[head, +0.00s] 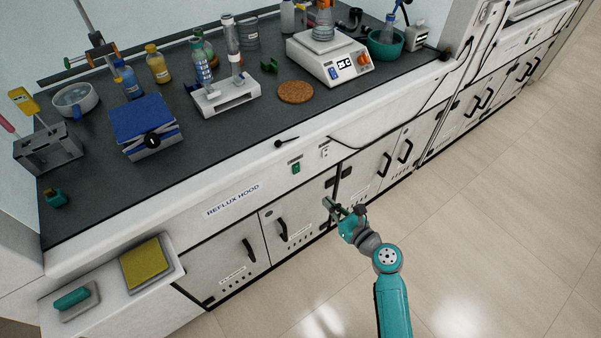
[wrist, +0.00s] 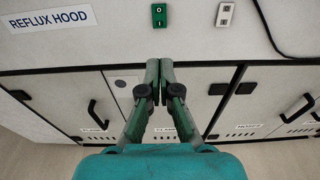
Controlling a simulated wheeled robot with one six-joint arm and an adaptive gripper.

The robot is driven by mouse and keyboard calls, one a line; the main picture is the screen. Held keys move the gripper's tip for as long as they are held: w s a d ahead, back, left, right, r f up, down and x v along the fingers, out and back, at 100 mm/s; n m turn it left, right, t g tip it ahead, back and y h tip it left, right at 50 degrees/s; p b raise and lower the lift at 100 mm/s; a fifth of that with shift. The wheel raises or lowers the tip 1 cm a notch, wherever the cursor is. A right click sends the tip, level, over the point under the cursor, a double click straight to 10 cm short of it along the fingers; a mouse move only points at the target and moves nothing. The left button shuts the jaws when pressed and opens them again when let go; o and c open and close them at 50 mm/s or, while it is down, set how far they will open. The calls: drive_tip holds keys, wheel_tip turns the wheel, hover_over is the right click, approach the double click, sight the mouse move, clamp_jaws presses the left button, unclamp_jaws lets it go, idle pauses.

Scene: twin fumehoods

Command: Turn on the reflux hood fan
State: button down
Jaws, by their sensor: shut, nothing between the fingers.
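The hood front carries a "REFLUX HOOD" label (head: 233,200), which also shows at upper left in the wrist view (wrist: 49,20). To the right of the label is a small green rocker switch (head: 296,168) with two marks. In the wrist view the switch (wrist: 159,15) is at the top, nearly straight above my fingertips. My gripper (head: 334,206) is shut and empty, in front of the cabinet doors, below and to the right of the switch in the head view. In the wrist view my gripper (wrist: 158,66) points up toward the panel, apart from the switch.
Cabinet doors with black handles (head: 282,230) line the front. The worktop holds a hotplate (head: 345,72) and glassware. The floor is clear.

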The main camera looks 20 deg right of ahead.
sight(297, 172)
drive_tip(key=shift+w, duration=0.1)
drive_tip(key=x, duration=1.3)
drive_tip(key=shift+w+a+f, duration=0.1)
drive_tip(key=shift+w+a, duration=0.05)
drive_tip(key=shift+w, duration=0.2)
drive_tip(key=shift+w, duration=0.25)
